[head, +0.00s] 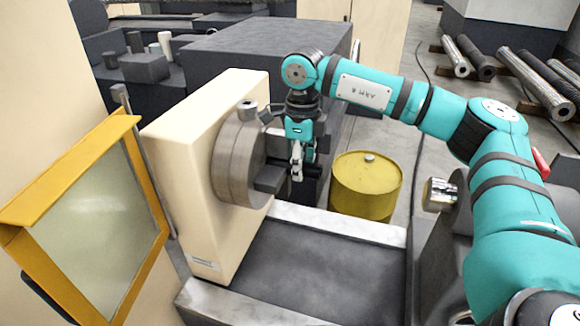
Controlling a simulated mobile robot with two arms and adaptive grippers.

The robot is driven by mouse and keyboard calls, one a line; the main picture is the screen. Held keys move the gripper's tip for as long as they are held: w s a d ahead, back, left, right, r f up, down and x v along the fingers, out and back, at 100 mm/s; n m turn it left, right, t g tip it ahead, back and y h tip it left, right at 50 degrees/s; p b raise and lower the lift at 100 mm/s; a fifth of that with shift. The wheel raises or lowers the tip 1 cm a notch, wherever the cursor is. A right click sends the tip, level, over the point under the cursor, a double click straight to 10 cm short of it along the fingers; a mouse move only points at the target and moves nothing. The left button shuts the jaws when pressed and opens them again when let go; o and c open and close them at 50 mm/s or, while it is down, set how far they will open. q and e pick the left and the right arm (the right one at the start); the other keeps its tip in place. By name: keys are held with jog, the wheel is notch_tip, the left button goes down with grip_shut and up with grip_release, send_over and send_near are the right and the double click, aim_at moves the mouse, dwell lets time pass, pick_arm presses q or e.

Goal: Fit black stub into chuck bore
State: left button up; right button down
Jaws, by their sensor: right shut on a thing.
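The chuck (232,165) is a thick grey metal disc on the front of a cream headstock, left of the middle, with dark jaws (270,179) standing out from its face. Its bore is hidden by the viewing angle and the jaws. My right gripper (297,168) points down just right of the chuck face. It is shut on the black stub (297,177), of which only a small dark part shows between the fingers. I cannot tell whether the stub's far end touches or enters the bore. My left gripper is out of view.
An open yellow-framed door (140,190) stands at the left. A yellow barrel (366,187) stands behind the lathe bed (320,268). A shiny metal cylinder (440,194) faces the chuck from the right. Several metal bars (530,80) lie on the floor at the upper right.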

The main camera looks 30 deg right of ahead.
jog(key=shift+w+a+r, duration=0.15)
jog(key=shift+w+a, duration=0.05)
jog(key=shift+a, duration=0.05)
jog(key=c, duration=0.9)
grip_release()
jog(key=shift+a+r, duration=0.1)
jog(key=shift+o, duration=0.2)
notch_tip(320, 180, up, 12)
jog(key=shift+s+f, duration=0.15)
jog(key=shift+f, duration=0.05)
